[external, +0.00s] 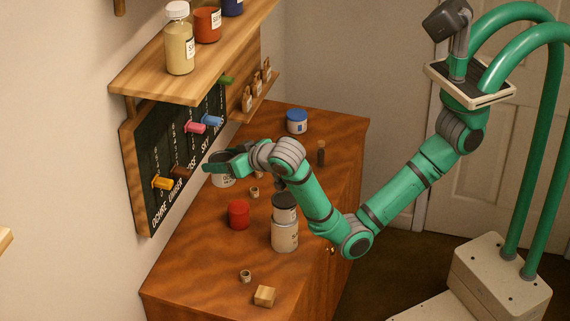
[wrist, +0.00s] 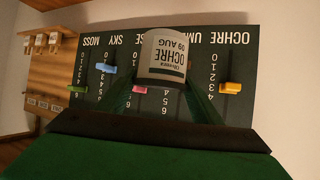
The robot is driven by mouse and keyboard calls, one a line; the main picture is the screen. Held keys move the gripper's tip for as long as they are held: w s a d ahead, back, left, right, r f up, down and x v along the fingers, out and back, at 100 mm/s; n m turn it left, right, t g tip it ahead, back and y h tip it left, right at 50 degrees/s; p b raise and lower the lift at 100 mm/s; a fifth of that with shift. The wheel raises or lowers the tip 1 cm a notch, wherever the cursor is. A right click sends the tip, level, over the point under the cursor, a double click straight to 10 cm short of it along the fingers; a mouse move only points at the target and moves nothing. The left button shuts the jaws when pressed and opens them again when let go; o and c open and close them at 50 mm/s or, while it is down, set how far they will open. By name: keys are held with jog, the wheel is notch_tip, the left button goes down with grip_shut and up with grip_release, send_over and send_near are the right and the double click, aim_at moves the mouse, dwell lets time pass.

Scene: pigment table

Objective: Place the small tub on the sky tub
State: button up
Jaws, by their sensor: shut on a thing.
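My gripper (external: 212,167) is shut on a pale tub (external: 223,180) in front of the slider board. In the wrist view its label reads OCHRE 09 AUG (wrist: 165,62), between my two fingers. A tub with a blue lid (external: 297,115) stands at the back of the cabinet top; its label is too small to read. A smaller dark-lidded tub (external: 285,213) sits on a larger pale tub (external: 285,236) nearer the front. I cannot read which of these is the sky tub.
The slider board (wrist: 122,50) with coloured knobs hangs close beyond my gripper. A shelf (external: 190,80) with bottles juts out above. A red tub (external: 238,215), a small ring (external: 245,276) and a wooden block (external: 265,296) are on the cabinet top (external: 195,270).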

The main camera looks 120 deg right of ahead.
jog(key=shift+s+d+r, duration=0.15)
jog(key=shift+d+r, duration=0.1)
jog(key=shift+r, duration=0.25)
jog(key=shift+s+d+r, duration=0.1)
jog(key=shift+d+r, duration=0.15)
jog(key=shift+r, duration=0.2)
jog(key=s+d+m+g+h, duration=0.1)
jog(key=s+d+m+g, duration=0.6)
jog(key=s+d, duration=2.15)
jog(key=s+d+m+g+y, duration=0.1)
jog(key=s+d+m+g, duration=0.15)
jog(key=s, duration=0.95)
jog(key=s+d+m+g+y, duration=0.1)
jog(key=s+d+m+g, duration=0.15)
jog(key=s, duration=0.95)
jog(key=n, duration=0.1)
send_over(297, 113)
jog(key=shift+t, duration=0.3)
jog(key=shift+w+f, duration=0.1)
jog(key=shift+f, duration=11.95)
